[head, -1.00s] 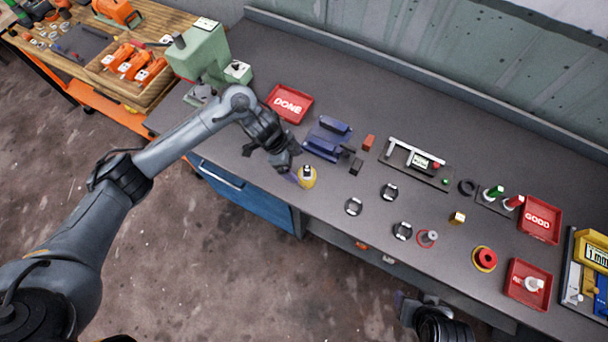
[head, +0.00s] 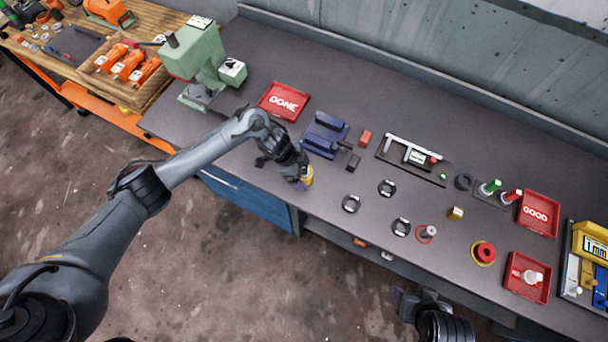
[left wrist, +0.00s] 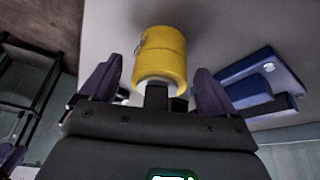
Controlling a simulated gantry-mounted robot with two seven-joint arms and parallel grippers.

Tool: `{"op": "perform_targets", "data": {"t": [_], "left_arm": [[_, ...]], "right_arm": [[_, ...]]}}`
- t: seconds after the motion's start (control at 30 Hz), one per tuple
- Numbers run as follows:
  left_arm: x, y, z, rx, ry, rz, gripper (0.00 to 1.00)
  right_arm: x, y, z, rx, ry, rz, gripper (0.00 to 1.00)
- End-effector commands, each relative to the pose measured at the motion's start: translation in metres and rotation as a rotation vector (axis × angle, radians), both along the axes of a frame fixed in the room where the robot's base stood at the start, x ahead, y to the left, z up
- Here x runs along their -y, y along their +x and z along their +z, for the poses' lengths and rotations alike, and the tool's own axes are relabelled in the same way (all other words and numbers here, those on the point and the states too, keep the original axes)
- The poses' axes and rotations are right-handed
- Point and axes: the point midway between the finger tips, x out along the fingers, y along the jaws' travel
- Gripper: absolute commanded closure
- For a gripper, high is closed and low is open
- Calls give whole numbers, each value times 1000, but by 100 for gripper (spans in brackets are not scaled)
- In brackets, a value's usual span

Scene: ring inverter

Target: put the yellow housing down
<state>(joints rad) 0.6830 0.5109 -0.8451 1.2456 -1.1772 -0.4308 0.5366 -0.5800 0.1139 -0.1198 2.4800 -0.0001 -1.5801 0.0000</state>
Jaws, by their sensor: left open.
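The yellow housing (head: 308,174) is at the bench's front edge, below the blue fixture, partly hidden by my left gripper (head: 300,182). In the left wrist view the yellow housing (left wrist: 162,54) is a short cylinder with a pale part at its near end. It lies between and beyond the two purple fingertips of my left gripper (left wrist: 157,82), with a gap on both sides. The left gripper is open. I cannot tell whether the housing rests fully on the bench. My right gripper (head: 405,299) is low at the bottom edge, away from the housing; its jaws are unclear.
The blue fixture (head: 325,134) stands just behind the housing, with the red DONE tray (head: 270,105) farther back. Black rings (head: 351,204) lie to the right. A green press (head: 196,52) stands at the left. Bare bench lies between the housing and the rings.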

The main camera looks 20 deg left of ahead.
Motion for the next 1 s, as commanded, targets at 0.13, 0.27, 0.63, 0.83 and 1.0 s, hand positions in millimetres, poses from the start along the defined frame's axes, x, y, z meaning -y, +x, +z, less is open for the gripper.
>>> {"op": "perform_targets", "data": {"t": [0.13,0.27,0.63,0.83,1.0], "left_arm": [[0,0,0,0,0,0,10],[0,0,0,0,0,0,28],[0,1,2,2,-2,-1,81],[0,1,2,2,-2,-1,88],[0,1,6,2,-2,-1,88]], "right_arm": [[0,0,0,0,0,1,43],[0,0,0,-1,-2,3,43],[2,0,0,0,-11,8,43],[2,0,0,-1,-10,7,43],[1,0,0,-1,-7,5,43]]}}
